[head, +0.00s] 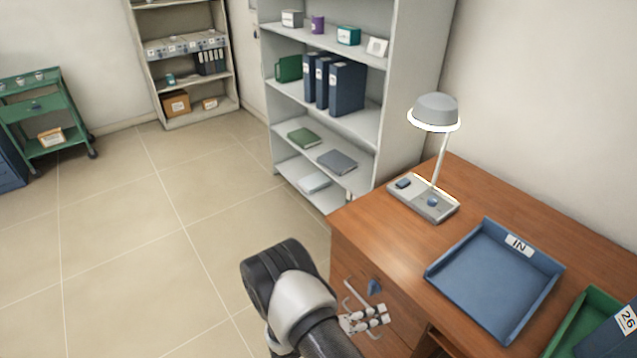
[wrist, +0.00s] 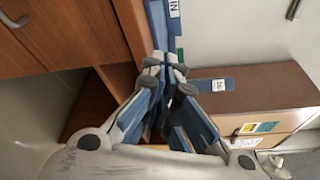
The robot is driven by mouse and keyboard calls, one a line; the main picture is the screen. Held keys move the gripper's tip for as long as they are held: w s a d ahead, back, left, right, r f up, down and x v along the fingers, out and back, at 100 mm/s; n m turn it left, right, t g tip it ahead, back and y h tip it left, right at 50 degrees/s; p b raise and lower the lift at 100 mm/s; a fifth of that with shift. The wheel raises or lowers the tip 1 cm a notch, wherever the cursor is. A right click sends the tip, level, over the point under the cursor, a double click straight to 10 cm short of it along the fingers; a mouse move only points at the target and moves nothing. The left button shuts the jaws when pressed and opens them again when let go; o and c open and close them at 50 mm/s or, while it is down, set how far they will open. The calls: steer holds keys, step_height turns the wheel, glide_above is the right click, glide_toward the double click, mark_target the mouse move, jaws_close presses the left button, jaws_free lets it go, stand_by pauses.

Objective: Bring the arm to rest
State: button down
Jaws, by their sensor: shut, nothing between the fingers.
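My gripper (wrist: 168,70) is shut and empty in the wrist view, its grey fingertips together at the middle. In the head view my arm (head: 300,295) reaches in at the bottom, left of the wooden desk (head: 385,240). Some small pale and blue parts show just right of it, before the desk's drawer front; I cannot tell clearly which are fingers. In the wrist view a drawer front with a metal handle (wrist: 15,20) lies at the upper left.
On the desk stand a lamp (head: 435,115), a blue IN tray (head: 490,285) and a green tray (head: 575,325) with a blue binder. A grey shelf (head: 420,80) stands behind the desk. A green cart (head: 30,110) stands far left. The tiled floor (head: 150,240) at left is clear.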

steer(key=s+d+r+m+g+y, duration=0.2)
steer(key=s+r+m+g+y, duration=0.15)
steer(key=r+m, duration=0.65)
steer(key=s+d+r+m+g+y, duration=0.2)
steer(key=s+r+m+g+y, duration=0.15)
steer(key=r+m, duration=0.65)
steer(key=s+a+r+m+t+y, duration=0.3)
steer(key=s+r+m+y, duration=0.1)
steer(key=s+r+m, duration=0.2)
steer(key=s+a+r+m+t+y, duration=0.3)
steer(key=s+r+m+y, duration=0.1)
steer(key=s+r+m, duration=0.3)
steer(key=shift+s+r+m+y, duration=0.15)
steer(key=shift+r+m+y, duration=0.25)
steer(key=shift+r+m, duration=0.75)
steer(key=c, duration=2.4)
jaws_free()
